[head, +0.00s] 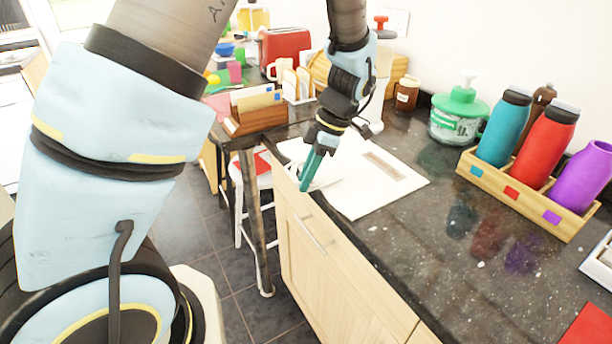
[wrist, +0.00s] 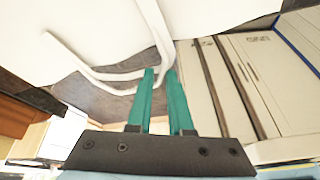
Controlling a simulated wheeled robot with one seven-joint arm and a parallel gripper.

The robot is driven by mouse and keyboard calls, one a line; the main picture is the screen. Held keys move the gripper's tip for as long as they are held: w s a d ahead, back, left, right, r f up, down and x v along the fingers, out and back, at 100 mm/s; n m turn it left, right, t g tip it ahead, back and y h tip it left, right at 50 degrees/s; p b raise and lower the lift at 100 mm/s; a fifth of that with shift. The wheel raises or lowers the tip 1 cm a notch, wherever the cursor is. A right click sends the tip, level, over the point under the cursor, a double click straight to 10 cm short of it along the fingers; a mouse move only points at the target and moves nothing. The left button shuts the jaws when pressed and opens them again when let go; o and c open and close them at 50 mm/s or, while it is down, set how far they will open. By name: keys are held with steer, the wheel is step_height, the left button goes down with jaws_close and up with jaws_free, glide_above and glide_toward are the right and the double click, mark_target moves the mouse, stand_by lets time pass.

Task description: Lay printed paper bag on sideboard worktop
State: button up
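The printed paper bag (head: 398,192) is white and lies flat on the dark speckled sideboard worktop (head: 440,240), a brownish printed panel on its upper face. Its left end reaches the worktop's front-left edge. In the wrist view the white bag body (wrist: 85,35) fills the upper part, with its pale strap handles (wrist: 155,25) curving down to my fingertips. My gripper (head: 306,178) is over that edge at the handle end. Its teal fingers (wrist: 160,75) are close together, with a handle strip between the tips. The exact contact is partly hidden.
A wooden holder (head: 528,205) with teal, red and purple bottles stands at the right. A green-topped dispenser (head: 458,115) and a brown jar (head: 407,93) stand at the back. Worktop between bag and holder is clear. A cluttered table (head: 250,135) adjoins at left.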

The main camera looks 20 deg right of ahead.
steer(key=shift+o, duration=1.2)
steer(key=shift+r, duration=0.1)
steer(key=b+v, duration=0.3)
steer(key=v, duration=0.9)
steer(key=w+a+f+m+h, duration=0.1)
steer(key=a+f+m+h, duration=0.1)
steer(key=a+m, duration=0.6)
steer(key=a+f+m+t+h, duration=0.1)
steer(key=a+f+m, duration=0.4)
steer(key=a, duration=1.6)
steer(key=shift+w+a+m+h, duration=0.4)
steer(key=shift+m+h, duration=0.4)
steer(key=shift+m, duration=1)
